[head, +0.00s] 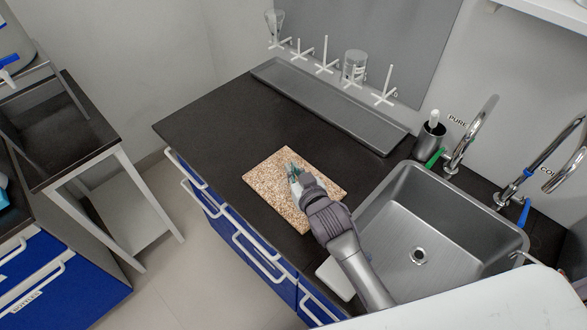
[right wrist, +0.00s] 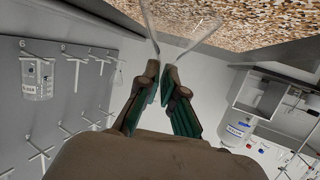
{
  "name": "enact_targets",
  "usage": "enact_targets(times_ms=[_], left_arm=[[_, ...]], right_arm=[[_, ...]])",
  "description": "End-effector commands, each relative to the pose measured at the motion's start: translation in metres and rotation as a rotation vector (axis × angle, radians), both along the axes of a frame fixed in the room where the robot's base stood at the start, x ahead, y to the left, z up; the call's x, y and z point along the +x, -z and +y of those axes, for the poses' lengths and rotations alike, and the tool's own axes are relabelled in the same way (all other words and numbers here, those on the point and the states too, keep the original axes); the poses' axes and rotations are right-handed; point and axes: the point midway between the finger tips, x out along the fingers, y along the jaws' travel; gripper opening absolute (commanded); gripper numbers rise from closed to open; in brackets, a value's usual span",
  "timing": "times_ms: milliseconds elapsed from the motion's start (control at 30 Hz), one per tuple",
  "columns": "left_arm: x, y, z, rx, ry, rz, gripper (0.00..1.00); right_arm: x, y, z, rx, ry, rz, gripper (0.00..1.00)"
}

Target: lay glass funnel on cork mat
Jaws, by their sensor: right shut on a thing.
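The cork mat (head: 265,180) is a speckled tan rectangle lying flat on the dark counter, left of the sink; part of it also fills the top right of the right wrist view (right wrist: 260,22). My right gripper (head: 293,172) is over the mat. In the right wrist view its green-padded fingers (right wrist: 160,85) are shut on a clear glass piece, which I take as the glass funnel (right wrist: 152,32), with its thin edges spreading in a V towards the mat. Whether it touches the mat cannot be told. The funnel is barely discernible in the head view. My left gripper is not in view.
A grey drying tray (head: 325,105) runs along the wall under white pegs, with a beaker (head: 354,66) and another glass piece (head: 275,22) on them. The steel sink (head: 440,220) and taps (head: 478,130) lie to the right. The counter left of the mat is clear.

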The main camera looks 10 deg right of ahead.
Motion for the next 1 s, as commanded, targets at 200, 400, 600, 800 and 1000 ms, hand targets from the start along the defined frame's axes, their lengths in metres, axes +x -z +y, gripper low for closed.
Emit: enact_targets(times_ms=[200,400,600,800,1000], left_arm=[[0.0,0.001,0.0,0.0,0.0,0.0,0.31],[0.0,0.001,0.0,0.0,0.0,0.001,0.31],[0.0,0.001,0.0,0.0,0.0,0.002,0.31],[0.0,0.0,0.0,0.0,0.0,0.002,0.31],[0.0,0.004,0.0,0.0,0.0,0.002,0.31]], right_arm=[[0.0,0.0,0.0,0.0,0.0,-0.001,0.0],[0.0,0.002,0.0,0.0,0.0,0.0,0.26],[0.0,0.002,0.0,0.0,0.0,-0.001,0.31],[-0.002,-0.001,-0.001,0.0,0.0,0.0,0.31],[-0.033,-0.009,-0.006,0.0,0.0,0.001,0.31]])
